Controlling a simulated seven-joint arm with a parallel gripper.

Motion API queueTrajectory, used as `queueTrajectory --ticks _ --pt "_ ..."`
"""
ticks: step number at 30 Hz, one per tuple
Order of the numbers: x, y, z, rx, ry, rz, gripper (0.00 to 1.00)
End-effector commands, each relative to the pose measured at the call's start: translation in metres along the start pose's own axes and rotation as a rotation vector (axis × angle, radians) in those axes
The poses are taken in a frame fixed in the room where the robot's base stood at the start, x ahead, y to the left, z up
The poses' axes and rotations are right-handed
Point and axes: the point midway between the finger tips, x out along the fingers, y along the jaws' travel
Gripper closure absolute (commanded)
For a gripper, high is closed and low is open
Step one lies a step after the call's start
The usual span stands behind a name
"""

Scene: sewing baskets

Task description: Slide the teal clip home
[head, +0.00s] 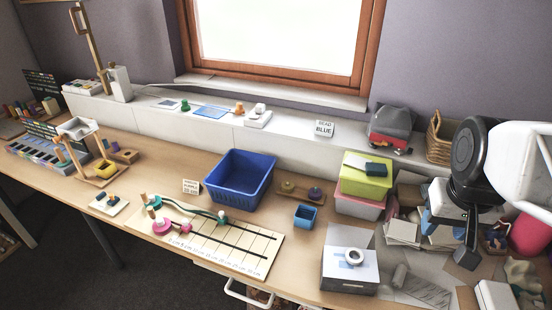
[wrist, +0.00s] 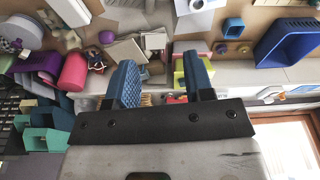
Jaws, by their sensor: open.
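A ruled board (head: 255,262) lies on the table, with two dark tracks along it. A small teal clip (head: 222,216) sits on the upper track, with a dark green cord running left from it to a teal spool (head: 153,203). A pink spool (head: 162,227) with a pink cord sits at the board's left end. My gripper (wrist: 160,62) is open, with two blue fingers apart and nothing between them. It hangs over clutter at the table's right side, far from the clip. The board is not visible in the wrist view.
A blue basket (head: 240,165) stands behind the board, with a small blue cup (head: 305,217) to its right. A grey box with a white tape roll (head: 355,256) and a lime-and-pink box stack (head: 366,178) stand between the board and my gripper.

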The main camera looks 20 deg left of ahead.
Motion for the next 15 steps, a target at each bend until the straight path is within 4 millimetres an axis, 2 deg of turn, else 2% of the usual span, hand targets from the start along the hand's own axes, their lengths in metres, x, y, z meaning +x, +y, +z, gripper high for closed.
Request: queueTrajectory --ticks 3,15 --pt "0.006 -0.016 -0.024 -0.043 -0.012 -0.008 0.52" --pt "0.033 -0.078 -0.095 -0.176 -0.043 -0.03 0.52"
